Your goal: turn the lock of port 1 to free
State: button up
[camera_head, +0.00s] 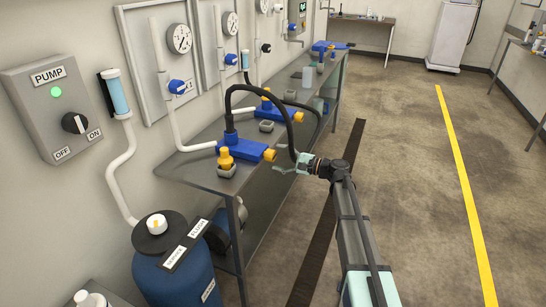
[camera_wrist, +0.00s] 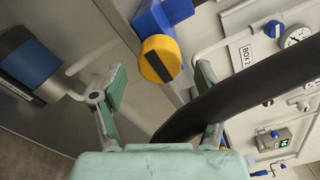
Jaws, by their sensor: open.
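The nearest blue port block (camera_head: 247,150) sits on the metal bench, with a round yellow lock knob (camera_head: 270,155) on its right end. No port number is readable. In the wrist view the yellow knob (camera_wrist: 161,58) faces me, with a dark bar running diagonally across it; the blue block (camera_wrist: 150,18) is behind it. My gripper (camera_head: 291,164) is just right of the knob. In the wrist view my gripper (camera_wrist: 160,80) is open, its fingers spread to either side of the knob, apparently not touching it. A black hose (camera_head: 297,130) rises from the block's top and arches over.
The black hose (camera_wrist: 240,100) passes close by my right finger. A yellow cap (camera_head: 225,158) sits on a grey holder left of the knob. Another blue block (camera_head: 270,111) stands farther along the bench. A blue tank (camera_head: 180,270) stands in front; the floor right is clear.

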jog(key=v, duration=0.8)
jog(key=shift+d, duration=0.25)
